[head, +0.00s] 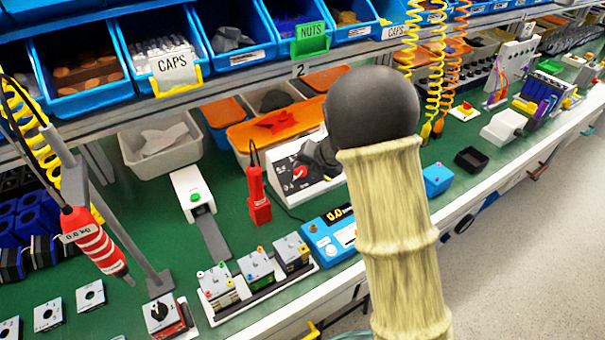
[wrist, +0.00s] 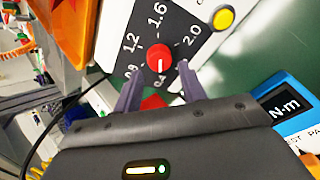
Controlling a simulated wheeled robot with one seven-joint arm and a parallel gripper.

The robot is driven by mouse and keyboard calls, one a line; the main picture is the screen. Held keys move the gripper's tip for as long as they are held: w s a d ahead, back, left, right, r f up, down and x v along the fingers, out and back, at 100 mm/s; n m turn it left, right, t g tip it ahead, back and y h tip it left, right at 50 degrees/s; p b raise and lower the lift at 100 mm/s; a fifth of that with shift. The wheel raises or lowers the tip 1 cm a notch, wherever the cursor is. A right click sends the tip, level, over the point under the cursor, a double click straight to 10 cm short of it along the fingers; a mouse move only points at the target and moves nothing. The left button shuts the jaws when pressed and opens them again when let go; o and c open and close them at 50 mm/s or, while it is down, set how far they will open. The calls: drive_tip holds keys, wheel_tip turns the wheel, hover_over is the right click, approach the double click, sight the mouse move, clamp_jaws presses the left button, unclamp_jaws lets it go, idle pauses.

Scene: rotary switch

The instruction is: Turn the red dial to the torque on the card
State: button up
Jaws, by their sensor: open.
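The red dial (wrist: 160,56) sits on a white-and-black panel with marks 0.4, 0.8, 1.2, 1.6 and 2.0 in the wrist view. Its white pointer line points down the picture, toward the 0.4 mark. The dial also shows in the head view (head: 300,172) on a sloped control box (head: 283,157). My gripper (wrist: 158,70) is open, with one fingertip on each side of the dial's lower part; I cannot tell whether they touch it. In the head view my dark gripper (head: 323,155) is at the box's right side. I cannot make out a card with a torque value.
A blue meter (head: 317,233) reading about 0.0 stands in front of the box. A red handheld tool (head: 258,195) stands at its left, with a cable. A yellow button (wrist: 223,18) is on the panel. Grey and orange bins (head: 165,144) stand behind.

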sight(301, 172)
drive_tip(key=x, duration=0.3)
drive_tip(key=shift+w+a+f, duration=0.1)
drive_tip(key=shift+a+f, duration=0.05)
drive_tip(key=shift+f, duration=0.05)
drive_tip(key=shift+c, duration=0.4)
drive_tip(key=c, duration=0.6)
